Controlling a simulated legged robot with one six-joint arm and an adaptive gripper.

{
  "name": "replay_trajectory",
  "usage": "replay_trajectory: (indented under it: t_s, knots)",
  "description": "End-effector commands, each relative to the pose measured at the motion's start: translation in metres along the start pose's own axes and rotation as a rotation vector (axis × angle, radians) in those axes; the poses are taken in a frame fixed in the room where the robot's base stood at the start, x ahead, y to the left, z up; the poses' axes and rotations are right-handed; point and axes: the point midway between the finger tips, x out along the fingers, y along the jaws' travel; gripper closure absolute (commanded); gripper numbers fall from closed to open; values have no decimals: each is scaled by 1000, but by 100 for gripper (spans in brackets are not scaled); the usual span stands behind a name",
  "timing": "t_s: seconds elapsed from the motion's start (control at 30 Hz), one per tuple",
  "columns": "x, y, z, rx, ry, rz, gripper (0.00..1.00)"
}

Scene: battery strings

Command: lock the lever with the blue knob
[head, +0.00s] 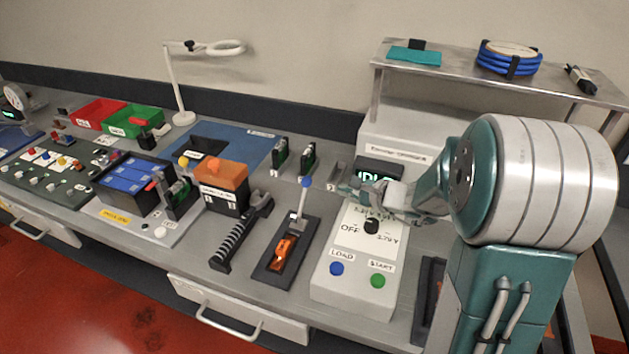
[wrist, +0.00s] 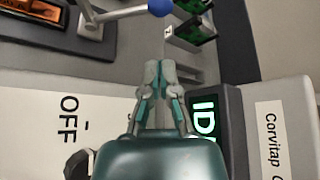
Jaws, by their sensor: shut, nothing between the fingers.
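The blue knob (head: 305,182) tops a pale metal lever (head: 299,205) that stands up from a dark base plate (head: 262,270). An orange piece (head: 284,249) sits on that plate in front of the lever. In the wrist view the blue knob (wrist: 160,8) is at the top edge, and the lever (wrist: 122,14) runs left from it. My gripper (head: 345,190) is to the right of the knob, over the back of the control box, and apart from it. Its fingers (wrist: 159,66) are together and empty, pointing toward the knob's side.
The white control box (head: 322,275) with a dial (head: 371,227), a lit display (head: 378,172) and two buttons stands right of the lever. A ribbed black handle (head: 240,235) lies to its left. Green cards (head: 307,157) stand behind. A shelf (head: 450,75) is at the back right.

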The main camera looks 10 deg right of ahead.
Motion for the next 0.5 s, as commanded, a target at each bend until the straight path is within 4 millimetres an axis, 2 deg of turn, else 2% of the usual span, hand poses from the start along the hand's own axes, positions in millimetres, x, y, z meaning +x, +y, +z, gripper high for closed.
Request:
replay_trajectory:
  t_s: [0.37, 0.5]
  knots:
    - [2, -1, -3, 10, 3, -9, 100]
    - [13, -1, -3, 9, 2, -6, 100]
